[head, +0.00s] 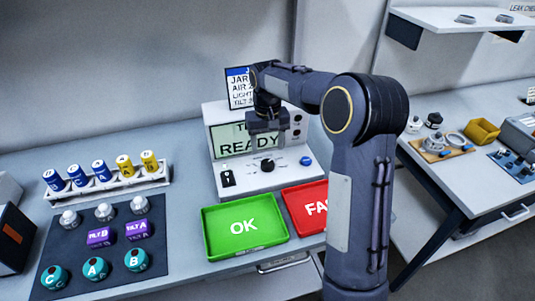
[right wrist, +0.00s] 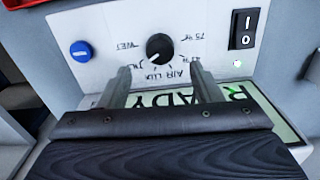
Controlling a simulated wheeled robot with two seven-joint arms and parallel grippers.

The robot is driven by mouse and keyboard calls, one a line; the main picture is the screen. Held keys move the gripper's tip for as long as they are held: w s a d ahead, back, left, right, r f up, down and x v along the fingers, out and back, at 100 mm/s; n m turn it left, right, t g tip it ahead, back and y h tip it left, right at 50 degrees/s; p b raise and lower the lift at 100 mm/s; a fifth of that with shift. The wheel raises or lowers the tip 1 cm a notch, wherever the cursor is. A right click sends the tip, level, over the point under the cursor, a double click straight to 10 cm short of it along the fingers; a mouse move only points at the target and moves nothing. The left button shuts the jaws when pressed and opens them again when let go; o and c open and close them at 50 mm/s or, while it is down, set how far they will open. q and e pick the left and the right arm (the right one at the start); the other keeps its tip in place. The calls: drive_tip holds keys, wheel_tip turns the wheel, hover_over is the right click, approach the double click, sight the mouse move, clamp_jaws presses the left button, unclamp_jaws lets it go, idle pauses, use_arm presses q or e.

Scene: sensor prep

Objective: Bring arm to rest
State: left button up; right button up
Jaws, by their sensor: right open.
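My right gripper (head: 268,143) hangs in front of the tester box (head: 297,157) in the head view, pointing down near its READY display (head: 233,145). In the right wrist view, the two fingers of my right gripper (right wrist: 163,82) are apart with nothing between them. Beyond the fingertips is the tester's black dial (right wrist: 159,47). Whether the fingers touch the panel cannot be told. My right arm (head: 352,190) crosses the head view and hides part of the red FAIL tray (head: 300,205). My left gripper is not in view.
A green OK tray (head: 212,232) lies in front of the tester. At left are a dark mat (head: 75,255) with several sensors and a rack (head: 108,187) of several coloured cylinders. A second table (head: 440,180) with parts stands at right. A wall shelf (head: 435,20) is above it.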

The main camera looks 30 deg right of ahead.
drive_tip(key=shift+r, duration=0.85)
